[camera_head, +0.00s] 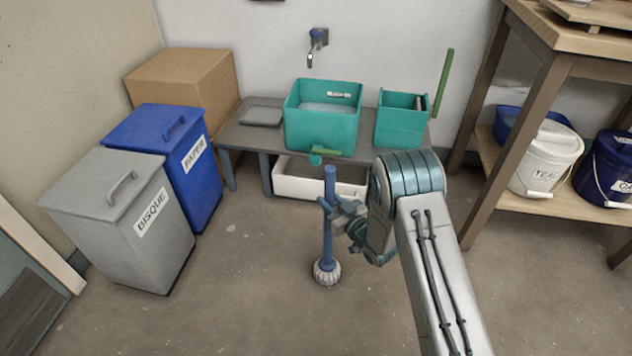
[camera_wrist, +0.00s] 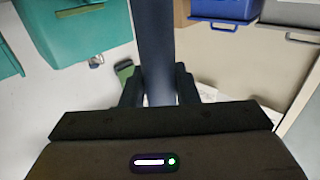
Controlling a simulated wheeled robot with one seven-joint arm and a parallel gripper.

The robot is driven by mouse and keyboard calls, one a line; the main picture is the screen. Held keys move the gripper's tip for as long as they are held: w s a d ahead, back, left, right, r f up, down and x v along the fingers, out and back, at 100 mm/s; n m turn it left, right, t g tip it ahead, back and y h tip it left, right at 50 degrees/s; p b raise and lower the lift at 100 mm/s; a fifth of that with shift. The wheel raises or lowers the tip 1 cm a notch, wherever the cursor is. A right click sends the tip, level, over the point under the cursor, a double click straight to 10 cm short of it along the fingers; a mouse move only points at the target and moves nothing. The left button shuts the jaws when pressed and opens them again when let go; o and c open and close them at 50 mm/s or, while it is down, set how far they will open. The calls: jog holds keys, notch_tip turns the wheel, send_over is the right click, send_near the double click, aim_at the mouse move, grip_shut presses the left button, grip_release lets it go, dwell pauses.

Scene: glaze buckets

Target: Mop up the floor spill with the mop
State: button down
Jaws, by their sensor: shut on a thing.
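In the head view the mop has an upright blue handle (camera_head: 328,232) and a pale round mop head (camera_head: 327,271) low at the floor. My gripper (camera_head: 330,208) is shut around the handle about midway along it. In the wrist view the dark blue handle (camera_wrist: 153,40) runs up between my gripper's fingers (camera_wrist: 160,85). I cannot tell whether the mop head touches the floor. No spill stands out clearly on the grey-brown floor (camera_head: 260,310).
A low grey table (camera_head: 240,136) behind the mop holds a teal basin (camera_head: 320,131) and a smaller teal bin (camera_head: 402,126). A white tray (camera_head: 290,187) sits beneath. Grey (camera_head: 120,225) and blue (camera_head: 190,150) bins stand left. A wooden shelf (camera_head: 535,204) stands right. The front floor is open.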

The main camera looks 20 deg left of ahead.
jog(key=a+r+p, duration=0.2)
jog(key=a+r, duration=0.1)
jog(key=r, duration=0.5)
jog(key=shift+s+a+p, duration=0.15)
jog(key=shift+s+p, duration=0.2)
jog(key=shift+p, duration=0.05)
dwell(0.4)
